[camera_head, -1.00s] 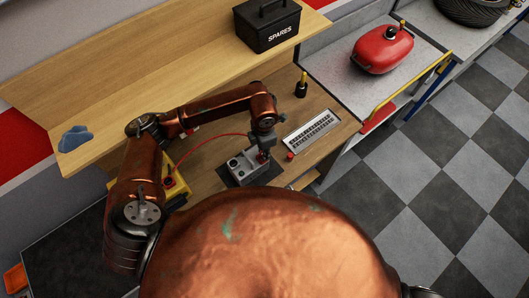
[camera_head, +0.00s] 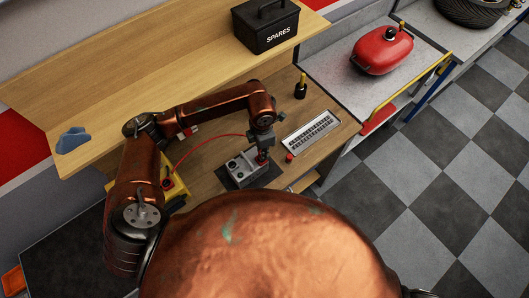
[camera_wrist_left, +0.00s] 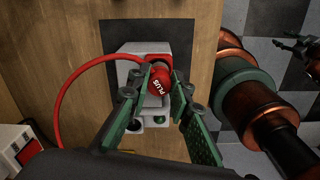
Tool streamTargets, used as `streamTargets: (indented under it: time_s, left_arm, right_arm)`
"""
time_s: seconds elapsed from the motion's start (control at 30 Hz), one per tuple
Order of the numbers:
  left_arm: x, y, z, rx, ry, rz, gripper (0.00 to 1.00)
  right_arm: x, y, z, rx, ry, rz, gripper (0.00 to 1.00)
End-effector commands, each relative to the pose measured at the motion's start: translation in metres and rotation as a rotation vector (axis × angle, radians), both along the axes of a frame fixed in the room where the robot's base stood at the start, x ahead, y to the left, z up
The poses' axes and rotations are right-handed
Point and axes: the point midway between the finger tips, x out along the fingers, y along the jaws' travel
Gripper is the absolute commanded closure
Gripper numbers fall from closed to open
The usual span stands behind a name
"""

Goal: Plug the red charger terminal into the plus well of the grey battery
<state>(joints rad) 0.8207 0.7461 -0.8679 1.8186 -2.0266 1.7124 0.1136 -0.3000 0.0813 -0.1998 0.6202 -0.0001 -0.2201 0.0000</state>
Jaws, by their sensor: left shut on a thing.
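The grey battery (camera_head: 240,170) sits on a dark mat on the wooden bench; it also shows in the left wrist view (camera_wrist_left: 131,70). My left gripper (camera_head: 262,156) points down over the battery's right end. In the left wrist view its green fingers (camera_wrist_left: 160,95) are shut on the red charger terminal (camera_wrist_left: 160,80), marked PLUS, with a red cable running left. The terminal and fingers cover part of the battery, so I cannot tell whether the tip is in a well. A dark claw, seemingly my right gripper (camera_wrist_left: 300,46), is at the wrist view's upper right, its jaws unclear.
The yellow charger (camera_head: 178,190) stands left of the battery. A black SPARES box (camera_head: 268,28) is on the shelf above.

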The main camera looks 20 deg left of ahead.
Motion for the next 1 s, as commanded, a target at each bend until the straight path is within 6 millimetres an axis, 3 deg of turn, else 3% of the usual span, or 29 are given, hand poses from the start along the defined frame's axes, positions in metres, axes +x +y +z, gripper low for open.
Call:
streamTargets:
  time_s: [1.0]
  left_arm:
    - [0.0003, 0.0117, 0.0002, -0.003, -0.003, 0.005, 1.00]
  right_arm:
    - [0.0000, 0.0026, -0.0057, 0.003, 0.000, -0.001, 0.60]
